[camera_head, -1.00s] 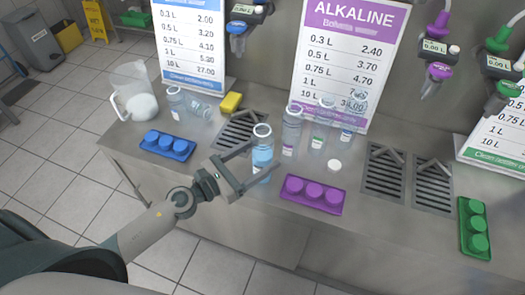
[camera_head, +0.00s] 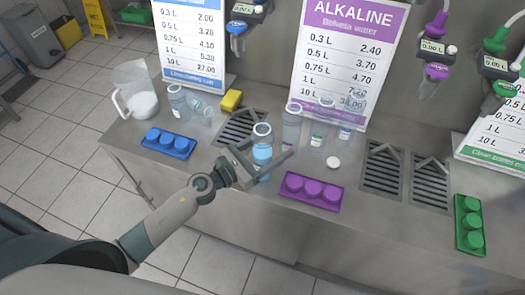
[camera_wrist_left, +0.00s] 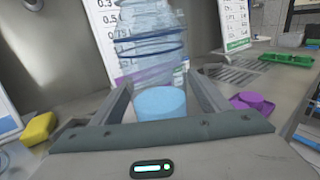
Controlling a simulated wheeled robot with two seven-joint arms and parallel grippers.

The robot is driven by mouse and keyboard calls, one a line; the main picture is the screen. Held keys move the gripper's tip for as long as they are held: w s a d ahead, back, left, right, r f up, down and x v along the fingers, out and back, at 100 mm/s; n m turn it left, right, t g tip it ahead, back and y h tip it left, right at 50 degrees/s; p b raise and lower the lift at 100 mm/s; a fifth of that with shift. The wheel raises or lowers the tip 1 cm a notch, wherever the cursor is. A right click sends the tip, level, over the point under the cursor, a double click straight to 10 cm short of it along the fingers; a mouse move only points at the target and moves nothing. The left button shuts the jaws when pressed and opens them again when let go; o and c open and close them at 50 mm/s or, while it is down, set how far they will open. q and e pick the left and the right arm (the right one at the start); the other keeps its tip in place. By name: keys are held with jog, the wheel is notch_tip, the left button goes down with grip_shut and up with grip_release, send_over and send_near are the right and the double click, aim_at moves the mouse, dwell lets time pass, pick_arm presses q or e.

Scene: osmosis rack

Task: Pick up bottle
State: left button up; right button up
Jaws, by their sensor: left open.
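A clear bottle with blue content (camera_head: 262,150) stands upright near the front edge of the steel counter. My left gripper (camera_head: 266,158) is open, with its fingers on either side of this bottle. In the left wrist view the blue part of the bottle (camera_wrist_left: 160,103) lies between the two fingers (camera_wrist_left: 163,98). I cannot tell whether either finger touches it. Other clear bottles, one of them (camera_head: 292,124) just behind to the right, stand close by. My right gripper is not in view.
A purple cap tray (camera_head: 290,197) lies to the right, a blue cap tray (camera_head: 185,155) to the left. A yellow sponge (camera_head: 231,100) and a jug (camera_head: 120,105) are further left. A loose white cap (camera_head: 333,162) lies behind the purple tray. A green tray (camera_head: 460,240) is far right.

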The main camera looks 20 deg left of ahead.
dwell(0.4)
pick_arm(q)
jog(key=c, duration=1.4)
jog(key=shift+r, duration=0.2)
jog(key=shift+c, duration=0.2)
jog(key=s+d+r+p, duration=0.6)
jog(key=d+r+p, duration=0.3)
jog(key=r, duration=0.1)
jog(key=shift+s+d+r+p, duration=0.2)
jog(key=shift+s+r+p, duration=0.15)
jog(key=shift+p, duration=0.05)
